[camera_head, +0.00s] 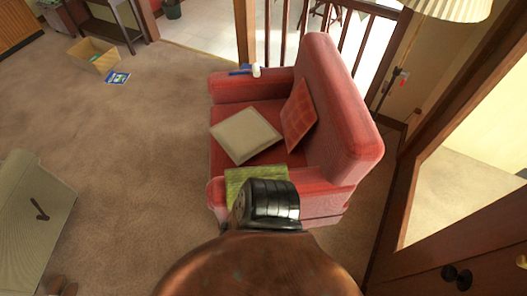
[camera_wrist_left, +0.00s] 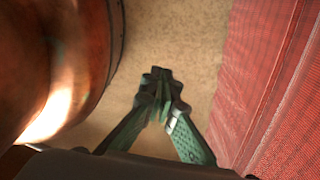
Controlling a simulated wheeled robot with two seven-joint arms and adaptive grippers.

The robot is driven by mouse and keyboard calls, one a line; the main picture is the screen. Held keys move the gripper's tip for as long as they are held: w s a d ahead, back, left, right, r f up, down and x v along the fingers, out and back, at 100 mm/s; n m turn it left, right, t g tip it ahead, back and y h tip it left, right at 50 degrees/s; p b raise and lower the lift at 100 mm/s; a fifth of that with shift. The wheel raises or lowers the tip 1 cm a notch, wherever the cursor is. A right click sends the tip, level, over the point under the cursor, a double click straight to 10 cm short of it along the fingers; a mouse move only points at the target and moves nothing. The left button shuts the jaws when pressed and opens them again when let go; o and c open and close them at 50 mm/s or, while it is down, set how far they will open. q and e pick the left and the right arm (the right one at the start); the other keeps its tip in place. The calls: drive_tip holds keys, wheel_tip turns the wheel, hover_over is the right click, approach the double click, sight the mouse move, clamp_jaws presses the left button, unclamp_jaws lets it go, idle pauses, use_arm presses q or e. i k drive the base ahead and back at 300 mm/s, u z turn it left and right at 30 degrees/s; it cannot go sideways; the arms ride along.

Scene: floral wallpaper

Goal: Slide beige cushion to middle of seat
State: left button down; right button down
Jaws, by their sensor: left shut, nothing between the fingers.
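The beige cushion (camera_head: 245,135) lies on the seat of a red armchair (camera_head: 340,110) in the head view. It is turned at an angle and sits toward the seat's front edge, with its left corner at the edge. My left gripper (camera_wrist_left: 160,78) shows in the left wrist view, with its fingertips together and nothing between them. Carpet lies behind it and a red fabric surface is to its right, apart from the fingers. The cushion is not visible in that view. A copper-coloured arm with a black joint rises at the bottom of the head view; its gripper is hidden. My right gripper is not seen.
An orange-red cushion (camera_head: 299,115) leans against the backrest. A green cloth (camera_head: 240,176) lies over the near armrest. A blue and a white item (camera_head: 256,71) rest on the far armrest. A railing stands behind the chair. Open carpet (camera_head: 120,140) lies to the left.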

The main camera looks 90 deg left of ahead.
sight(245, 134)
drive_tip(key=u, duration=1.55)
drive_tip(key=i, duration=0.4)
drive_tip(key=u, duration=0.55)
